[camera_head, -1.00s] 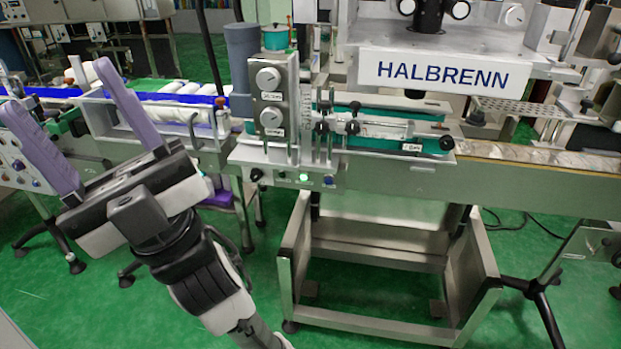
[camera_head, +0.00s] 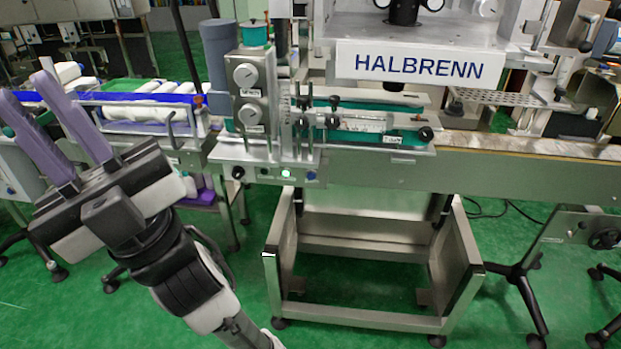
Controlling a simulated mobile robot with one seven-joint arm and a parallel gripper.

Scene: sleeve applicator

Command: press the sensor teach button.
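The labelling machine's front control strip (camera_head: 225,158) stands right of my gripper. It carries a black knob (camera_head: 238,172), a lit green button (camera_head: 287,173) and a blue button (camera_head: 311,176). The labels are too small to read, so I cannot tell which control is the sensor teach button. My gripper (camera_head: 25,87) is at the left, with its two purple fingers pointing up and left, away from the strip. The fingers are apart with nothing between them, and they touch no control.
A grey box with two dials (camera_head: 249,95) rises above the strip. The HALBRENN sign (camera_head: 420,66) hangs over the conveyor (camera_head: 530,165). A steel base frame (camera_head: 370,318) stands on the green floor (camera_head: 80,325). White rolls (camera_head: 160,113) lie on equipment behind my gripper.

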